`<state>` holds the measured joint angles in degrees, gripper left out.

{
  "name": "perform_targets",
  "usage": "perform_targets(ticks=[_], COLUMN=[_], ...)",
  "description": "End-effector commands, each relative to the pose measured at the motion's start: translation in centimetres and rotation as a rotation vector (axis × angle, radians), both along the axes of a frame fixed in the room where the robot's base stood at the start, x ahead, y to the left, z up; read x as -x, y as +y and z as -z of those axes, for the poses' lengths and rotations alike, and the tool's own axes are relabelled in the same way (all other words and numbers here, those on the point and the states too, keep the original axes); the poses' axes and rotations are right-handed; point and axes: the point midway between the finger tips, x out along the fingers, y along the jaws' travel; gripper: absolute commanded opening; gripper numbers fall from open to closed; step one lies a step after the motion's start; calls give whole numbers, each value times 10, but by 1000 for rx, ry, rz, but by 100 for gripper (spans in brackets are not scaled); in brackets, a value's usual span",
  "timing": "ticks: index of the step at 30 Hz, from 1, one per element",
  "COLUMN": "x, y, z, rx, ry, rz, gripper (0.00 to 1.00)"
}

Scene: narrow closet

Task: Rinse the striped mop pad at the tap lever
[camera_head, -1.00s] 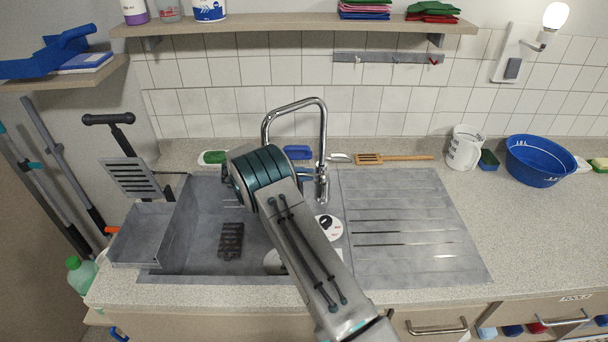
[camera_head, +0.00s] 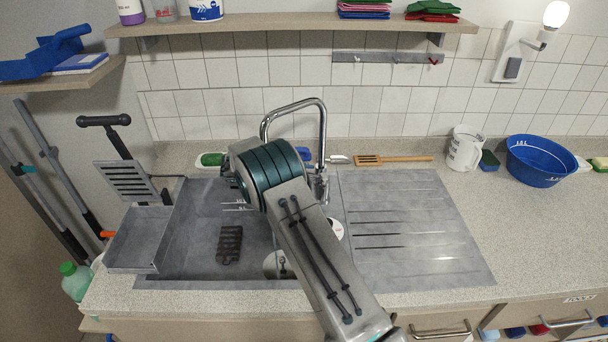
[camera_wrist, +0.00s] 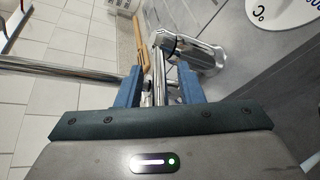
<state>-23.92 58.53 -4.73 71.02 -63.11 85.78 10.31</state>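A dark, ribbed pad (camera_head: 229,245), which looks like the striped mop pad, lies flat on the left part of the sink floor, apart from my gripper. The chrome tap (camera_head: 322,150) stands behind the sink, and its lever is hidden behind my arm in the head view. In the wrist view the tap body (camera_wrist: 198,57) is just beyond my gripper (camera_wrist: 160,76). Its two blue fingers are apart, with a thin chrome part (camera_wrist: 157,88), perhaps the lever, showing between them. I cannot tell whether the fingers touch it.
The grey sink (camera_head: 190,225) has a ribbed drainboard (camera_head: 410,220) on its right, clear of objects. A grey tray (camera_head: 138,240) stands at the sink's left edge.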

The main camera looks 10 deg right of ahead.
Motion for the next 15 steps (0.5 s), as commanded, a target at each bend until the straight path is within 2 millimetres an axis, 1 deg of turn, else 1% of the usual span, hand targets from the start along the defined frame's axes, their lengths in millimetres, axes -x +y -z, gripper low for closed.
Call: perform_targets(ticks=[2,5,8,15], x=[0,1,4,10], y=[3,14,33,86], z=[0,-3,-8,-26], rx=[-1,-1,-1,-2], ry=[-1,-3,-3,-3], rz=[0,0,-2,-3], gripper=[34,34,34,34])
